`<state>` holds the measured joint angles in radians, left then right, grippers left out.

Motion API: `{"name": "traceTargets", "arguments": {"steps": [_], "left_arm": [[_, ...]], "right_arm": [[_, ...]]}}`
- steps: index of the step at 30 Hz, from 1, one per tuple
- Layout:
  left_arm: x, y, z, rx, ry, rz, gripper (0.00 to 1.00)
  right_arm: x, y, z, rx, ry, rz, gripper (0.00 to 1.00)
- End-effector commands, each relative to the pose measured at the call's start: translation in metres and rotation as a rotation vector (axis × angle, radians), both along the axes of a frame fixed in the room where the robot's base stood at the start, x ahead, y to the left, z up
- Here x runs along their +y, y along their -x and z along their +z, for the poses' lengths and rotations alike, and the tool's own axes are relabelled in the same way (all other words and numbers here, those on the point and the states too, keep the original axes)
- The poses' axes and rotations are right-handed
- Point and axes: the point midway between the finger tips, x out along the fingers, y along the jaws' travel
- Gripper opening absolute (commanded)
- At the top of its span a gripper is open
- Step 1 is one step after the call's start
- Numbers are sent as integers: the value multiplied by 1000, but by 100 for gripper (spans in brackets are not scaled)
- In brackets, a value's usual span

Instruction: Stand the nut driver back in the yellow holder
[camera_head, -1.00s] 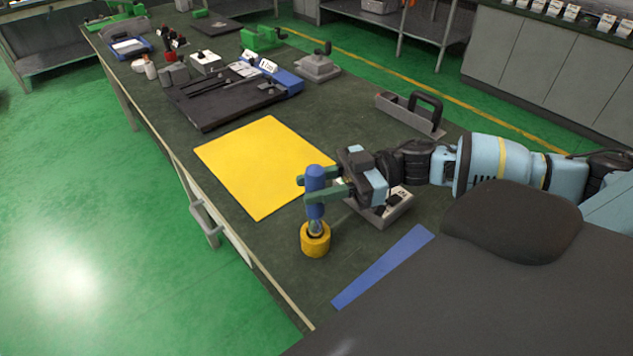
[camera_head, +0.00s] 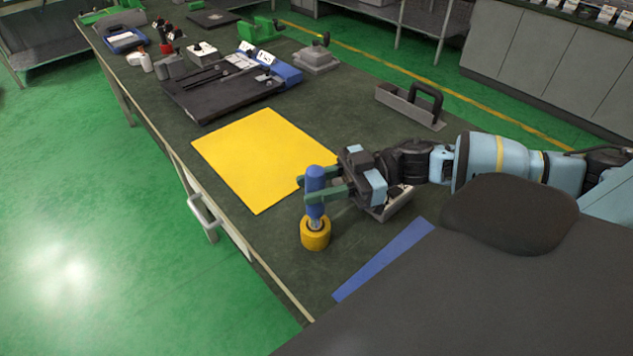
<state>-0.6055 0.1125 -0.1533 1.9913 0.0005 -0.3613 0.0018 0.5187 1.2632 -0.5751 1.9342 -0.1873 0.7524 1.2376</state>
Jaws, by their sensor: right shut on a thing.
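The nut driver (camera_head: 315,181) has a blue handle and a short metal shaft. It stands roughly upright over the yellow holder (camera_head: 316,237), a small round block on the bench. The shaft's lower end meets the holder's dark top opening and appears to be in it; how deep it sits is hidden. My right gripper (camera_head: 314,191) is shut on the blue handle, its green fingers on either side of it. My left gripper is not in view.
A yellow sheet (camera_head: 255,160) lies behind the holder. A grey box (camera_head: 392,204) sits partly hidden behind my right gripper. A blue strip (camera_head: 385,258) lies to the right. A handled grey tool (camera_head: 412,106) and a black board (camera_head: 215,97) are farther back. The bench edge is left.

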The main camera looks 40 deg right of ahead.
Motion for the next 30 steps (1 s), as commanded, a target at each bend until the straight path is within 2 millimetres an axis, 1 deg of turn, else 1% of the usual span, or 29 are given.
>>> {"name": "traceTargets", "arguments": {"steps": [30], "left_arm": [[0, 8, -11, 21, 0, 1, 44]], "right_arm": [[0, 0, -21, -2, -2, 1, 0]]}}
